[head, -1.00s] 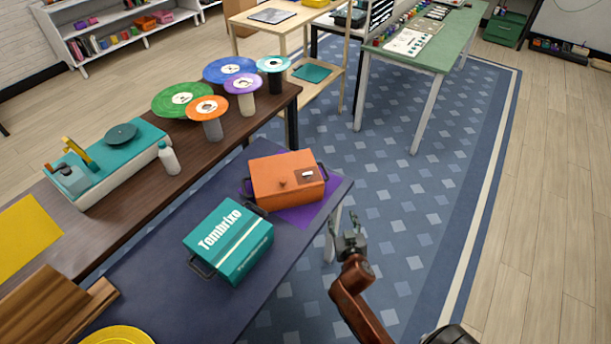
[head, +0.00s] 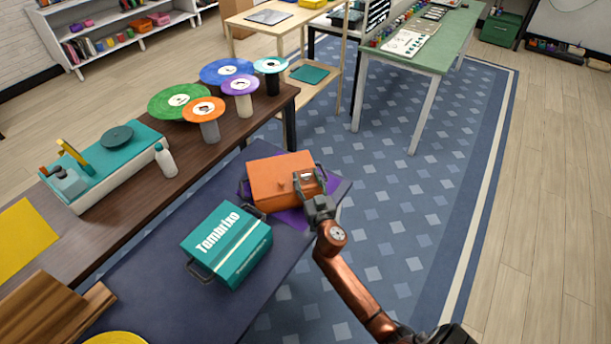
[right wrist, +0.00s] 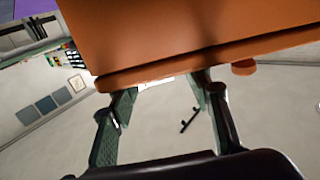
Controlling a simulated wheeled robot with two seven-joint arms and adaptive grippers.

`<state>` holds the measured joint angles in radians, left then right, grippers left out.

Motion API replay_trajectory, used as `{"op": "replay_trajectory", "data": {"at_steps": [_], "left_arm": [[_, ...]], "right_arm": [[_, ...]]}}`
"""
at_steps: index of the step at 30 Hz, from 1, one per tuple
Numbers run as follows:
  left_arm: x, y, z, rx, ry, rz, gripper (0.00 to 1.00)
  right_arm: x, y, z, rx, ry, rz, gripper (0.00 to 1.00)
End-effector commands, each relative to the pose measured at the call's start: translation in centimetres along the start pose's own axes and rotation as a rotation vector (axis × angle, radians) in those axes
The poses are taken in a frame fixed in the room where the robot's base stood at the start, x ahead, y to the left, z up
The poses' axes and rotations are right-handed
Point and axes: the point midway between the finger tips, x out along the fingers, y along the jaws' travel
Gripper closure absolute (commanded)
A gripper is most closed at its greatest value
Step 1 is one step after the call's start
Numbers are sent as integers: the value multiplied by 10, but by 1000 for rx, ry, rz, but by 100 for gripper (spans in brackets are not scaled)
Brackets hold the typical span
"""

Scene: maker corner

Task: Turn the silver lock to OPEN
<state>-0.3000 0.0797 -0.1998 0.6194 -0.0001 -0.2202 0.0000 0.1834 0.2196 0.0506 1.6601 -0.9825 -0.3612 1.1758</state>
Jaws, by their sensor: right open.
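An orange box (head: 278,180) with side handles stands on a purple mat (head: 292,218) on the dark table. Its front has a small knob (head: 281,183); a brown plate with a light mark there is now largely behind my gripper. I cannot clearly make out a silver lock. My right gripper (head: 310,180) is open at the right part of the box's front. In the right wrist view, the orange box (right wrist: 180,35) fills the top, and the open fingers (right wrist: 162,95) reach its lower edge, with a small pale patch between them. Contact cannot be told. My left gripper is not in view.
A teal box (head: 230,243) marked "Tombrixo" stands left of the orange box on the dark table (head: 160,290). Behind are a brown table with coloured discs on stands and a white bottle (head: 166,160). The floor to the right is clear.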

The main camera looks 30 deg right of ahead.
Motion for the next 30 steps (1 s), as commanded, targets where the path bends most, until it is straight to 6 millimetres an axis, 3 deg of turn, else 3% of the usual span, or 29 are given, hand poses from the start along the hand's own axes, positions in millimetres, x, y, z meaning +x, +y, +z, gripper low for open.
{"op": "replay_trajectory", "data": {"at_steps": [5,13,30], "left_arm": [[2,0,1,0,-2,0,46],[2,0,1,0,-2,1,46],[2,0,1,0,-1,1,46]], "right_arm": [[13,0,0,0,-1,0,55],[14,0,0,0,0,1,55],[14,0,0,0,-1,1,94]]}}
